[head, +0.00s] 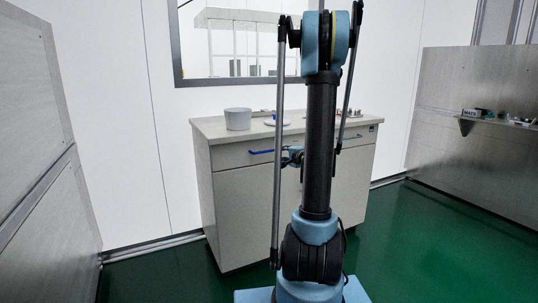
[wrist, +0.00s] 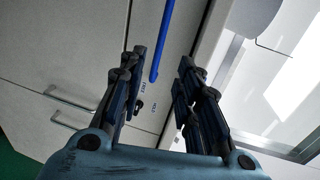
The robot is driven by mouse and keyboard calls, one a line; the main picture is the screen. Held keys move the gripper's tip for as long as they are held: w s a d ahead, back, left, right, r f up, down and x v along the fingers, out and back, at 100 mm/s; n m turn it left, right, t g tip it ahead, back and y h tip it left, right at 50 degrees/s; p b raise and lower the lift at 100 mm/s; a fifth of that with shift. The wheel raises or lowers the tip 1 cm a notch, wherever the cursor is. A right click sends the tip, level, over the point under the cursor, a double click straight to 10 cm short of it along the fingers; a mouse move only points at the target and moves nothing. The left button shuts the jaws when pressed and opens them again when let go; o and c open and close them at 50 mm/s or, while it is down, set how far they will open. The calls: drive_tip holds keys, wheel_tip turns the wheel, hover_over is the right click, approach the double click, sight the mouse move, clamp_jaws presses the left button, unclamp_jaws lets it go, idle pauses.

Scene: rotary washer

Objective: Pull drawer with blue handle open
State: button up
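The drawer (head: 230,155) is at the top left of a grey cabinet, and its front looks flush with the cabinet. Its blue bar handle (head: 262,152) shows just left of my arm. The blue handle (wrist: 165,35) also shows in the wrist view, running from the top edge down between my fingertips. My gripper (wrist: 162,58) is open, with one finger on each side of the handle's near end. I see no clear contact with it. In the head view my gripper (head: 292,156) is at the handle's right end, partly hidden by my arm.
Two metal door handles (wrist: 70,97) show in the wrist view. A wall shelf (head: 500,122) with small items is at the right. Green floor (head: 400,235) is clear right of the cabinet.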

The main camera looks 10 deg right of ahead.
sight(269, 151)
drive_tip(key=x, duration=1.5)
drive_tip(key=shift+r, duration=0.1)
drive_tip(key=shift+c, duration=0.2)
clamp_jaws()
